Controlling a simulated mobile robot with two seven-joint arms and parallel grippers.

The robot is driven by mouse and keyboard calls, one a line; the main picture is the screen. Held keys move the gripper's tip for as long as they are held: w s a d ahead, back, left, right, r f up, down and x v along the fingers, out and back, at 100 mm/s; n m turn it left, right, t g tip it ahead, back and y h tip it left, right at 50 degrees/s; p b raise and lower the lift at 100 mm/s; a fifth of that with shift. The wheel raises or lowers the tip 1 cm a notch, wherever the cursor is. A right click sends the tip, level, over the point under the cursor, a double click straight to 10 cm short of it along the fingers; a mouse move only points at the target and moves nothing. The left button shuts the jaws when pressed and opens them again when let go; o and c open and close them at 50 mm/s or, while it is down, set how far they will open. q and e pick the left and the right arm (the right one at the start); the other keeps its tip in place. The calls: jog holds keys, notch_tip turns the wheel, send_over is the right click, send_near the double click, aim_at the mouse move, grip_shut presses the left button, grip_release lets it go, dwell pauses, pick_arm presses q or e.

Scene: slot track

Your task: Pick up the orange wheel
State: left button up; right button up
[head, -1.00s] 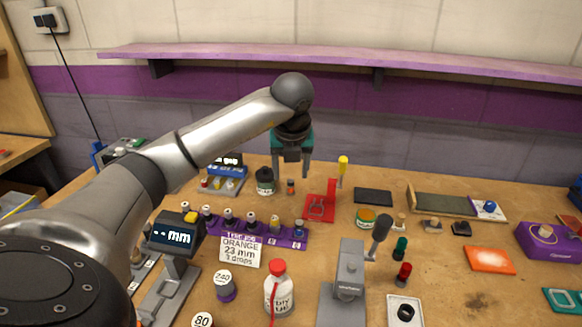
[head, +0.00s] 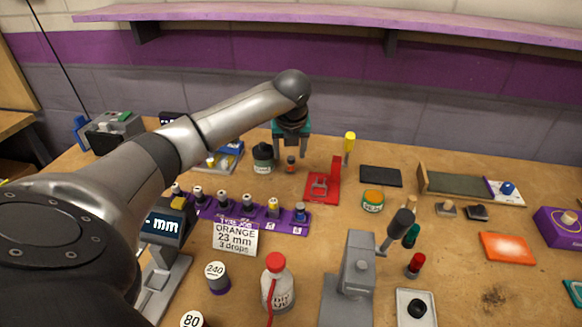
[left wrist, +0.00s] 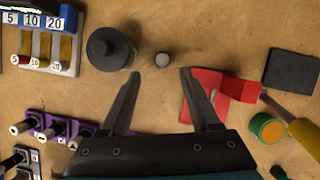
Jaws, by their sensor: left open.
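My right gripper is not in view.
The dark bottle (left wrist: 110,48) is close to the left finger. A red stand (left wrist: 215,92) is close to the right finger. A purple rack (head: 240,210) holds several small bottles in front. A yellow-handled tool (head: 349,143) stands at the right.

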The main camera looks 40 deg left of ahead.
aim_at(291, 159)
pick_arm(q)
jog(key=shift+w+a+f, duration=0.15)
jog(key=shift+w+f, duration=0.1)
jog(key=shift+f, duration=0.3)
jog(key=b+x, duration=0.1)
jog(key=x, duration=0.3)
jog(key=shift+w, duration=0.15)
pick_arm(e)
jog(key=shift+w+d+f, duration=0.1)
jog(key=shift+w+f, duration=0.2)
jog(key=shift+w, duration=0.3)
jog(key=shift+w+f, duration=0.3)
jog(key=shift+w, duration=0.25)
pick_arm(q)
jog(key=shift+c, duration=0.3)
grip_shut()
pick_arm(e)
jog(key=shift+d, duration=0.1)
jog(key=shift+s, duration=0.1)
